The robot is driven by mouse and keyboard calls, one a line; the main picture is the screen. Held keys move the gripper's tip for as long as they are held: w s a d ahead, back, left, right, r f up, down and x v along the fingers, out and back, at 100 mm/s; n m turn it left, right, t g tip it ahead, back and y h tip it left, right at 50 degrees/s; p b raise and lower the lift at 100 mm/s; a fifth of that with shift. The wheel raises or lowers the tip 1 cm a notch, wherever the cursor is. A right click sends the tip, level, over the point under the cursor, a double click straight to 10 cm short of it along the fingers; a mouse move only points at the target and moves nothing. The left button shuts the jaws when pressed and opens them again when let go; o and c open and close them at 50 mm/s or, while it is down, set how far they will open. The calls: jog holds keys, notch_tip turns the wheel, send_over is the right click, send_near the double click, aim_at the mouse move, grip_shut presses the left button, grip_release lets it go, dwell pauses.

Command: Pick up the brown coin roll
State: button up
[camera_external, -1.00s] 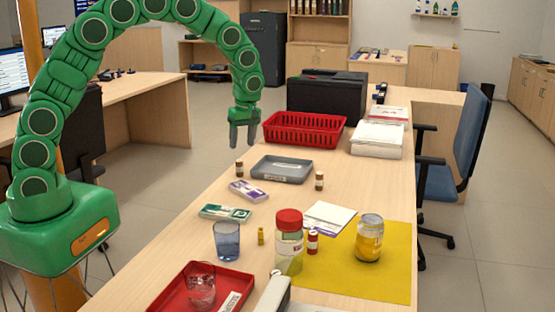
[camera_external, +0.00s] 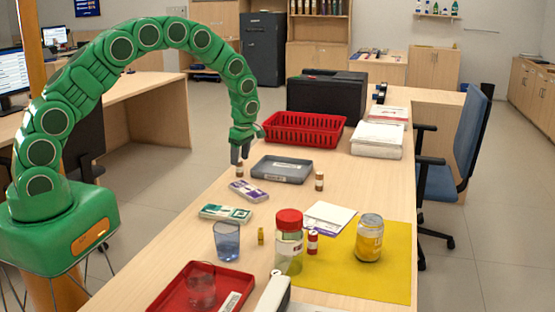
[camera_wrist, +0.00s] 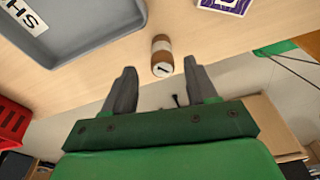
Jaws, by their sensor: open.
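A small brown coin roll with a pale band (camera_external: 239,170) stands upright on the counter, left of the grey tray (camera_external: 258,171). My gripper (camera_external: 240,158) is open and empty, close above this roll in the external view. In the wrist view, the brown roll (camera_wrist: 162,54) shows its pale numbered end and lies just beyond the gap between my open fingertips (camera_wrist: 162,72). I cannot tell if the fingers touch it. A second brown roll (camera_external: 319,181) stands right of the tray.
A purple-and-white banknote bundle (camera_external: 248,191) and a green one (camera_external: 225,213) lie nearer. A red basket (camera_external: 305,133) stands behind the tray. A yellow roll (camera_external: 261,236), a red roll (camera_external: 313,242), a blue glass (camera_external: 227,241) and a red-lidded jar (camera_external: 289,240) stand at the front.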

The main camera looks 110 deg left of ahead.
aim_at(240, 161)
jog(key=f, duration=0.4)
jog(key=shift+s+d+f, duration=0.15)
jog(key=shift+s+f, duration=0.15)
jog(key=shift+f, duration=0.1)
grip_shut()
